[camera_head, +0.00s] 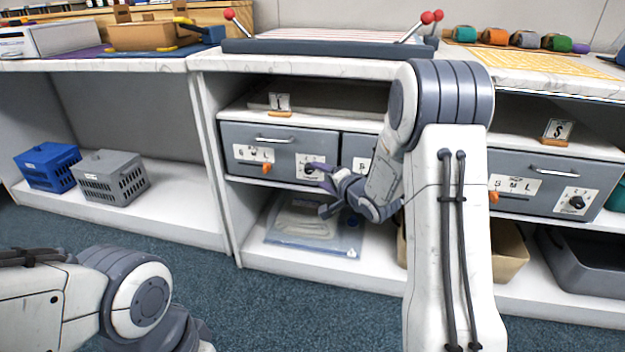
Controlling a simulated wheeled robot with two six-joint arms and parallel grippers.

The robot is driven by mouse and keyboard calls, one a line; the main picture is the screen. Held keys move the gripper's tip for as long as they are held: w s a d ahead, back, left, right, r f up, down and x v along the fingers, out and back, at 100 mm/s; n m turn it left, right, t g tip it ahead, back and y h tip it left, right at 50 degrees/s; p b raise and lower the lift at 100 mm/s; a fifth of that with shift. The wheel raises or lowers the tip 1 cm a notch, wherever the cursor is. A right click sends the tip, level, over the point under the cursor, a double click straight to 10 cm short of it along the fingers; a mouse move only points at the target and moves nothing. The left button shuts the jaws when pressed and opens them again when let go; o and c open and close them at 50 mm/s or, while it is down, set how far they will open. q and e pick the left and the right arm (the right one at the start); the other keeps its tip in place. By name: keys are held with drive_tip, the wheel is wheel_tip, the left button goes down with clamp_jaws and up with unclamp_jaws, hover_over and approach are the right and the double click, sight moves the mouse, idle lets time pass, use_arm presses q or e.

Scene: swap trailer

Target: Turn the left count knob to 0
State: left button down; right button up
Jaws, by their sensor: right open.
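The left drawer (262,147) is grey, with a bar handle on its front. At its right end is a white dial plate (301,161) with the dark left count knob (310,169), partly covered by a fingertip of my right gripper. The knob's pointer and numbers are too small to read. My right gripper (324,191) is open, reaching in from the right just in front of and below the knob. I cannot tell whether the upper finger touches it. My left arm shows at the bottom left, but its gripper is out of view.
An S M L plate (253,153) with an orange pointer (266,168) is left of the knob. A second drawer (357,150) adjoins on the right, partly hidden by my right arm. A clear bag (310,232) lies on the shelf below. Blue (47,166) and grey (112,178) baskets stand left.

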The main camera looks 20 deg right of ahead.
sight(311, 171)
drive_tip(key=b+x, duration=0.1)
drive_tip(key=x, duration=0.3)
drive_tip(key=shift+w+f, duration=0.1)
drive_tip(key=shift+f, duration=0.05)
drive_tip(key=shift+w+b, duration=0.3)
drive_tip(key=shift+w, duration=0.15)
